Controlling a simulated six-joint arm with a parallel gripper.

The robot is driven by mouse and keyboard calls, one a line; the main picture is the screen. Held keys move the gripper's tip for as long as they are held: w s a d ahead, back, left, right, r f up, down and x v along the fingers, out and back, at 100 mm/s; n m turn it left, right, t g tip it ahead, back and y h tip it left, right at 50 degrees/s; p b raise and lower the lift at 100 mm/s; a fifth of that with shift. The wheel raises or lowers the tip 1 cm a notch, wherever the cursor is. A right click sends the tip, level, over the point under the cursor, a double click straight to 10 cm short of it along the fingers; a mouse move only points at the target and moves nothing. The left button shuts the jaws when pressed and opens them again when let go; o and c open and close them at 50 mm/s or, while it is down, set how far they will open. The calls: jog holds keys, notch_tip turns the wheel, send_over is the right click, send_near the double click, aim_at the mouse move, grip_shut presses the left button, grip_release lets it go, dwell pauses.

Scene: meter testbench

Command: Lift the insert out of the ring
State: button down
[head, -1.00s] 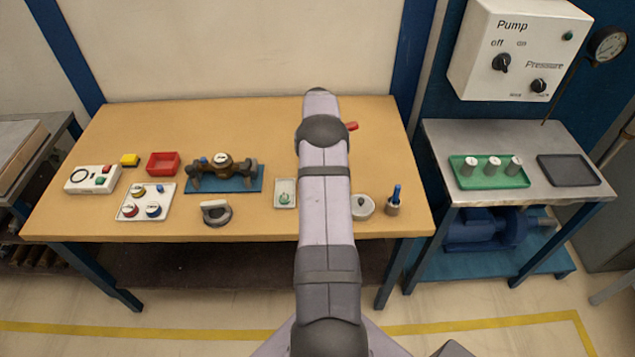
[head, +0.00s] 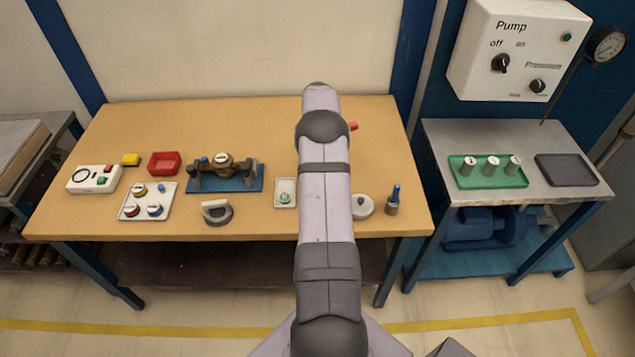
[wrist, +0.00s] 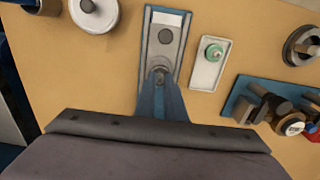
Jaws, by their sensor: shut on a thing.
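My gripper (wrist: 159,80) shows in the wrist view, its narrow blue-grey fingers closed on a small grey piece (wrist: 160,73) at their tips. I take this piece for the insert; the fingers hide most of it. Just beyond is a grey metal plate (wrist: 171,53) with a dark round spot, on a blue base (wrist: 151,23). I cannot tell which part is the ring, or whether the piece is seated or raised. In the head view my arm hides this place and my gripper.
A white tray (wrist: 207,76) with a green-topped part is close to the right of the blue base. Farther right is a blue fixture (wrist: 235,105) with a meter. A white round part (wrist: 92,14) is at the upper left.

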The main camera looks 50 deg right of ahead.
jog(key=shift+r+p, duration=1.25)
jog(key=shift+r, duration=0.85)
